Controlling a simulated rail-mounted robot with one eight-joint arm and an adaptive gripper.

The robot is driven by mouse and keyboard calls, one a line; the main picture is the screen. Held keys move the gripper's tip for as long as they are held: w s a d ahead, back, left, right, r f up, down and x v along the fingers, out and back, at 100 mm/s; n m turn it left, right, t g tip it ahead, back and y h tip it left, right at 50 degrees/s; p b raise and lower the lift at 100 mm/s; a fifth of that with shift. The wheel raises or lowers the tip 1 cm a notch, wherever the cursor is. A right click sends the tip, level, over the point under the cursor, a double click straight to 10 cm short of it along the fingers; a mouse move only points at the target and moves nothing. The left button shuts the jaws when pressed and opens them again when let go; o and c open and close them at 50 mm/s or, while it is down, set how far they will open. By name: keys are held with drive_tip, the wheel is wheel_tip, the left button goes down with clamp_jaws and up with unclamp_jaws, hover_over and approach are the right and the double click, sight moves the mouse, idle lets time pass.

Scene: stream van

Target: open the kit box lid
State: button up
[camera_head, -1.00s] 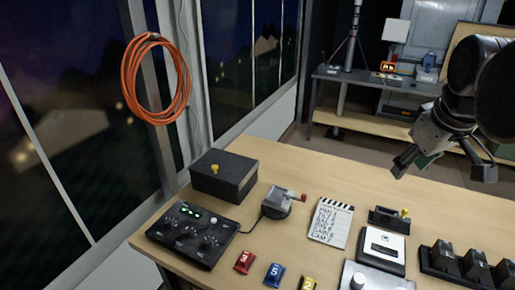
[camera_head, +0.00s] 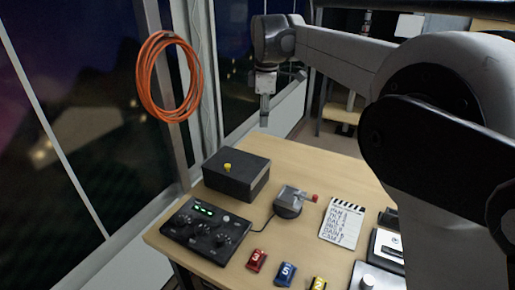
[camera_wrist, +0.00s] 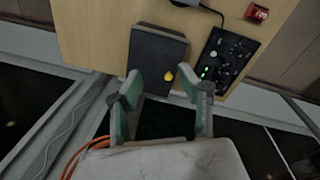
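The kit box (camera_head: 237,177) is a black box with a yellow knob (camera_head: 227,167) on its shut lid. It stands at the back left of the wooden table, and it also shows in the wrist view (camera_wrist: 152,50) with its knob (camera_wrist: 168,76). My gripper (camera_head: 265,112) hangs above and behind the box in the head view, apart from it. In the wrist view my gripper (camera_wrist: 163,87) has its two green-padded fingers spread wide and empty, with the knob seen between them.
A black control panel (camera_head: 205,233) with lit green displays is in front of the box. An orange cable coil (camera_head: 168,77) hangs by the window.

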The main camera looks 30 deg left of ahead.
sight(227, 165)
drive_tip(key=s+a+f+n, duration=0.2)
drive_tip(key=a+f, duration=0.1)
drive_tip(key=a, duration=0.3)
drive_tip(key=s+a+f+n, duration=0.2)
drive_tip(key=a+f, duration=0.1)
drive_tip(key=a, duration=0.3)
drive_tip(key=shift+g+h, duration=0.4)
wheel_tip(227, 165, down, 14)
drive_tip(key=shift+s+r+p, duration=0.1)
drive_tip(key=shift+r+p, duration=0.1)
drive_tip(key=shift+p, duration=0.65)
drive_tip(key=shift+c, duration=0.4)
clamp_jaws()
